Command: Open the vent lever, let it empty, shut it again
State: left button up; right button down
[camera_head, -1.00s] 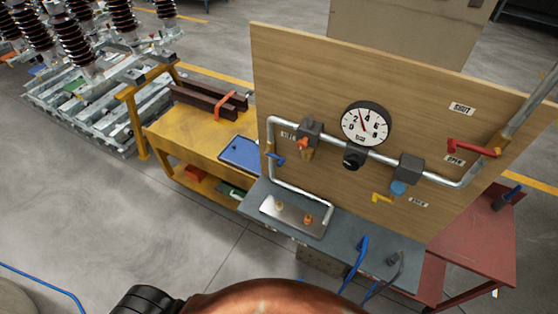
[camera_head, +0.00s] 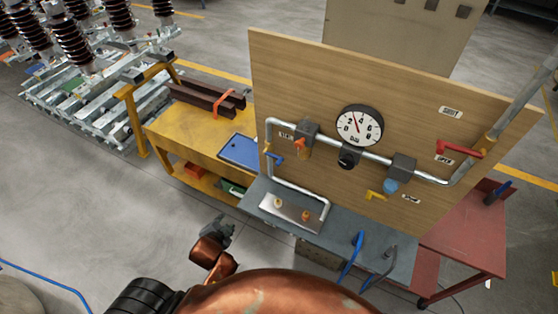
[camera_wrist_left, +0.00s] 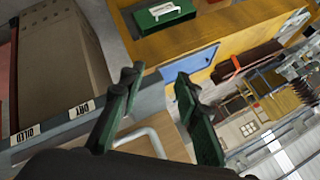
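An upright wooden panel (camera_head: 290,80) carries a grey pipe with a round gauge (camera_head: 359,125), whose needle points up and slightly left. My right gripper is out of view.
A grey shelf (camera_head: 350,243) below the panel holds a metal tray (camera_head: 284,218) and blue-handled tools. A yellow bench (camera_head: 180,130) stands left with a blue tray (camera_head: 238,150) and brown bars (camera_head: 205,99). A red table (camera_head: 470,240) is at right.

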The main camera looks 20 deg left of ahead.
pick_arm(q)
jog(key=w+d+r+m+t, duration=0.3)
jog(key=w+r+m+t, duration=0.2)
jog(key=w+r+m, duration=0.5)
jog(key=m+t+h, duration=0.4)
jog(key=m+t, duration=0.1)
jog(key=m, duration=0.4)
send_near(279, 160)
jog(key=w, duration=0.4)
jog(key=w+p, duration=0.1)
jog(key=w, duration=0.5)
jog(key=shift+d+f, duration=0.25)
jog(key=shift+d, duration=0.15)
jog(key=c, duration=0.8)
grip_shut()
jog(key=shift+r, duration=0.1)
